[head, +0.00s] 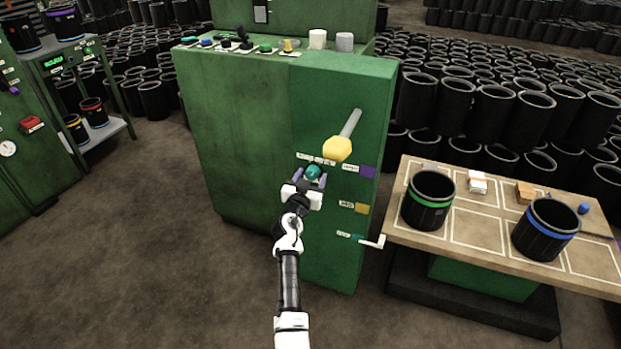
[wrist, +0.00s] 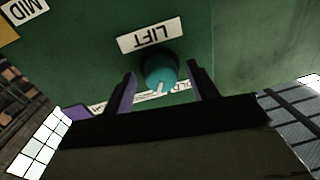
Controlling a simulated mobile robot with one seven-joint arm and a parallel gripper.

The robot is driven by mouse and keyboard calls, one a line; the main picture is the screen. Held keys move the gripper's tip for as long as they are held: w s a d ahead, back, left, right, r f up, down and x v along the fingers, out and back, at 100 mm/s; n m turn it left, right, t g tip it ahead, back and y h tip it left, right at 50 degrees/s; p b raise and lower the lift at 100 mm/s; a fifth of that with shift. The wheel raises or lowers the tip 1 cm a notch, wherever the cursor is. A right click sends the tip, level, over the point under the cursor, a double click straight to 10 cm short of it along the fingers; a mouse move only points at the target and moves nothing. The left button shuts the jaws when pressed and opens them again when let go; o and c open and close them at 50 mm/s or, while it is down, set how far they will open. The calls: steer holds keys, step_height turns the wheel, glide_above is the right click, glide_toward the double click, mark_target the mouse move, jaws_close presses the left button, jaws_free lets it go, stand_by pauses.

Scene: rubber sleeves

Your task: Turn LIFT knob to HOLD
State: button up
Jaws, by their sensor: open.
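The LIFT knob (head: 313,172) is teal and round, on the front of the green machine cabinet (head: 240,120). In the wrist view the knob (wrist: 160,72) has a pale pointer mark on its lower part, and the LIFT label (wrist: 152,36) shows upside down beside it. A second label (wrist: 182,86), partly hidden, shows the letters "OLD" on the other side of the knob. My gripper (head: 308,182) is open at the cabinet front. In the wrist view its two fingers (wrist: 160,88) stand on either side of the knob, with gaps visible. Contact cannot be told.
A yellow-ended lever (head: 338,149) sticks out just above the knob. A wooden table (head: 475,228) with black sleeves (head: 429,200) stands further right.

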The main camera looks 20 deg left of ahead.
steer(key=shift+c, duration=0.2)
steer(key=c, duration=0.9)
steer(key=shift+c, duration=0.2)
steer(key=shift+n, duration=0.3)
steer(key=n, duration=0.7)
steer(key=n+p, duration=0.1)
steer(key=n, duration=0.2)
steer(key=shift+r+n+g+h, duration=0.1)
steer(key=shift+n+g+h, duration=0.2)
steer(key=shift+g, duration=0.1)
steer(key=o, duration=1)
